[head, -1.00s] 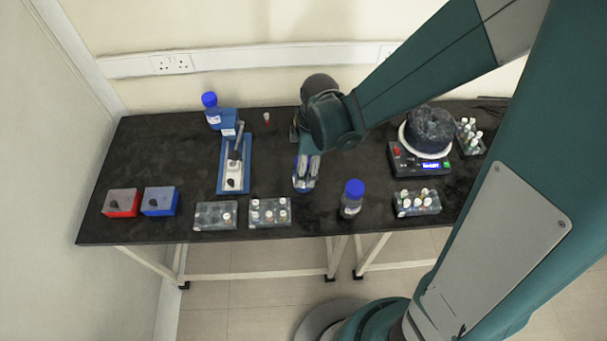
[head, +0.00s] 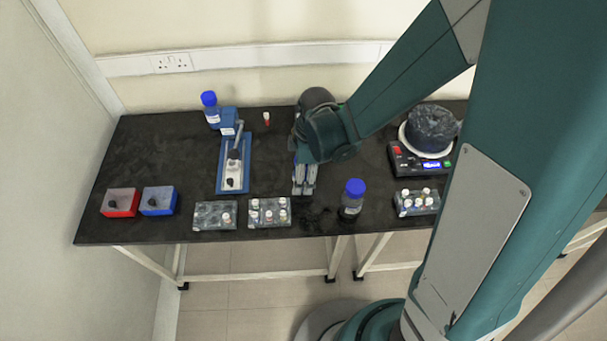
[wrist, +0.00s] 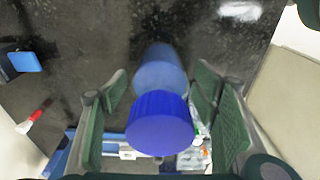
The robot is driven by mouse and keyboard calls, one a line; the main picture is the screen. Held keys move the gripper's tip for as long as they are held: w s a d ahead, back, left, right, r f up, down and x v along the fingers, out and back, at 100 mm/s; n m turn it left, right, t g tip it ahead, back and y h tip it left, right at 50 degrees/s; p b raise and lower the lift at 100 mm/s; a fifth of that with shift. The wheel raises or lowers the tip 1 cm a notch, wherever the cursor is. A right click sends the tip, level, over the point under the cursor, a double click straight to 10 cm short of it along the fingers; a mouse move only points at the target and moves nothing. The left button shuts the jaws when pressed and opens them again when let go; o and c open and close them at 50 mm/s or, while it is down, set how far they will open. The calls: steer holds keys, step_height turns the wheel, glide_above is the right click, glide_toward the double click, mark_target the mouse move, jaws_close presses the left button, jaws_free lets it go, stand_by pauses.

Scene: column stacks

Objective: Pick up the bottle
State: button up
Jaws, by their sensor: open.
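My gripper (head: 304,188) is low over the middle of the black table, pointing down. In the wrist view its green-padded fingers (wrist: 170,110) stand open on either side of a blue screw cap (wrist: 160,123). A paler blue shape lies just above the cap; I cannot tell whether it is part of the bottle or a reflection. A third blue-capped bottle (head: 210,108) stands at the back left.
Vial racks (head: 269,212) line the front edge, with another rack (head: 417,202) at right. A balance (head: 398,163) stands right. Red (head: 121,202) and blue (head: 159,200) boxes sit front left. A red-capped tube (head: 266,118) stands behind.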

steer(key=shift+a+f, duration=0.1)
steer(key=shift+f, duration=0.5)
steer(key=c, duration=1.3)
